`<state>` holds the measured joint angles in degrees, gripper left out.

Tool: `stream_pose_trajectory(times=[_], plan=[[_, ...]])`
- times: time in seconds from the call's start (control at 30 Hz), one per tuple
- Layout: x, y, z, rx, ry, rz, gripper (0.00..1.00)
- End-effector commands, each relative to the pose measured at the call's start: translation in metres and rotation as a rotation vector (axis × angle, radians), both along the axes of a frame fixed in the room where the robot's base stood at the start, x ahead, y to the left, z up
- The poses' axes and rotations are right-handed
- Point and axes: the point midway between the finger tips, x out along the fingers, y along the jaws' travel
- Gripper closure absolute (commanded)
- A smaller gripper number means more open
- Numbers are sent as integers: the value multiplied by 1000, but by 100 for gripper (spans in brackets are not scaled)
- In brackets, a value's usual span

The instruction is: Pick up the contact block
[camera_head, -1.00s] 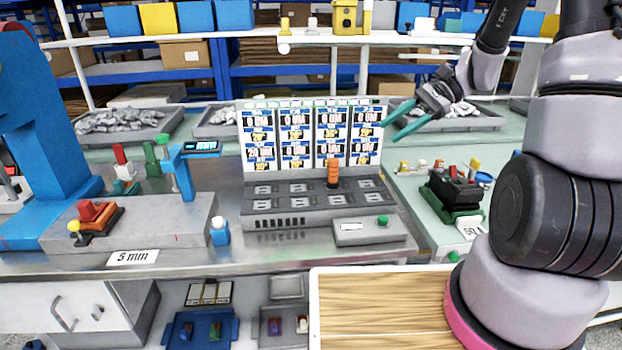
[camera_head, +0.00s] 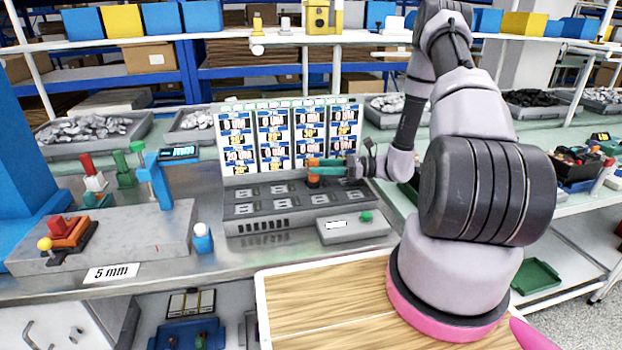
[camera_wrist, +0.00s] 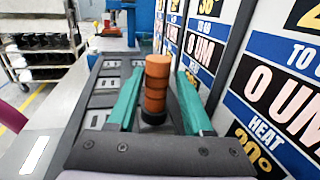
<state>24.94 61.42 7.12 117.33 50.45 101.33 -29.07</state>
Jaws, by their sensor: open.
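The contact block is not clearly identifiable by name; an orange ribbed cylinder (camera_wrist: 157,84) on a dark base stands upright on the grey slotted test panel (camera_head: 262,227). In the head view the cylinder (camera_head: 313,177) is partly hidden by my gripper (camera_head: 328,167). My gripper has two green fingers and is open. In the wrist view the fingers (camera_wrist: 160,95) lie on either side of the cylinder, with a gap on the left; on the right I cannot tell whether finger and cylinder touch.
An upright board of printed labels (camera_head: 290,138) stands close behind the panel. A grey box with a green button (camera_head: 352,228) is in front. A blue-armed gauge (camera_head: 155,180) and a small blue-white bottle (camera_head: 202,238) stand to the left.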

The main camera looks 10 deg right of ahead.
Motion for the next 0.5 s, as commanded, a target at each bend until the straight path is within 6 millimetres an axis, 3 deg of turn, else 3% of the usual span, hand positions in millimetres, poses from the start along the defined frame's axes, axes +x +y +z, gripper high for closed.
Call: stream_pose_trajectory(times=[0.3,0.5], plan=[[6,44,3,-2,0,4,49],[8,50,3,-2,0,1,49]])
